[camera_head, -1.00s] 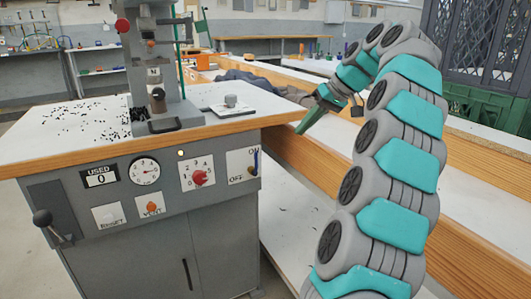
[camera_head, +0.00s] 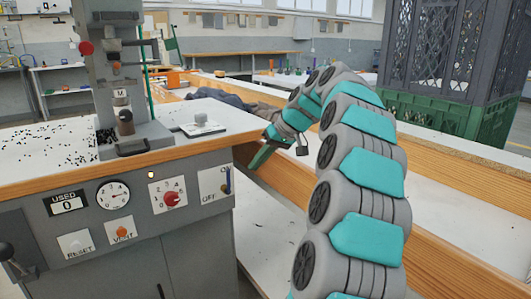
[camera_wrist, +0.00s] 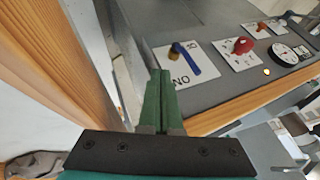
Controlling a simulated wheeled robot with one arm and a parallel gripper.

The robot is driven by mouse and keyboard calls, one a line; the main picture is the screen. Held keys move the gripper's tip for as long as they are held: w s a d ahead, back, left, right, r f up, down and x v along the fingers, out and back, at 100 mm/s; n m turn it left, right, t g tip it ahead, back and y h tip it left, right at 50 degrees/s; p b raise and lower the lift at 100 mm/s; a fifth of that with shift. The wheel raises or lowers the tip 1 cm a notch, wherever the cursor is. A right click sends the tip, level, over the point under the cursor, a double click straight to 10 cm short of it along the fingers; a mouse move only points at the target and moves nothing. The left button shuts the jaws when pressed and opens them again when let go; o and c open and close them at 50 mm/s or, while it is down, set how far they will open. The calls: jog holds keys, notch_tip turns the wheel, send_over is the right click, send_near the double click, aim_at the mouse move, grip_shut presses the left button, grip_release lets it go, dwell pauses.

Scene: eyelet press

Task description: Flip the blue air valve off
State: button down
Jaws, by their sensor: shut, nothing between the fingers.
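The blue air valve (camera_head: 227,180) is a slim lever on a white ON/OFF plate at the right end of the press's front panel. In the wrist view the blue lever (camera_wrist: 187,60) turns on a brass-coloured pivot, and its free end lies towards the ON word. My gripper (camera_head: 256,160) is shut and empty, to the right of the panel just under the tabletop edge. In the wrist view its green fingers (camera_wrist: 160,78) are together, with their tips close to the plate's edge in the picture. A gap to the lever shows, but its depth is unclear.
The same panel holds a red knob (camera_head: 171,198), a gauge (camera_head: 114,195), an orange VENT button (camera_head: 123,233) and a RESET button (camera_head: 76,246). The wooden table edge (camera_head: 130,167) overhangs the panel. A wooden-edged bench (camera_head: 440,240) runs along the right.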

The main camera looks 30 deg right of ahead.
jog(key=shift+w+a+f+p, duration=0.1)
jog(key=shift+w+a+f, duration=0.15)
jog(key=shift+a, duration=0.55)
jog(key=shift+w+a+f+p, duration=0.15)
jog(key=shift+w+a+f, duration=0.1)
jog(key=shift+a, duration=0.55)
jog(key=shift+w+a+f+p, duration=0.1)
jog(key=shift+w+a+f, duration=0.15)
jog(key=shift+a, duration=0.55)
jog(key=shift+a+h+b, duration=0.35)
jog(key=shift+h, duration=0.15)
jog(key=n+t+h+b, duration=0.1)
jog(key=n+h+b, duration=0.45)
jog(key=h, duration=0.75)
send_near(228, 182)
jog(key=w+f+m+b, duration=0.2)
jog(key=w+f, duration=0.1)
jog(key=f, duration=0.2)
jog(key=shift+w+d, duration=0.2)
jog(key=shift+d, duration=0.1)
jog(key=shift+d+f, duration=0.3)
jog(key=shift+d, duration=0.4)
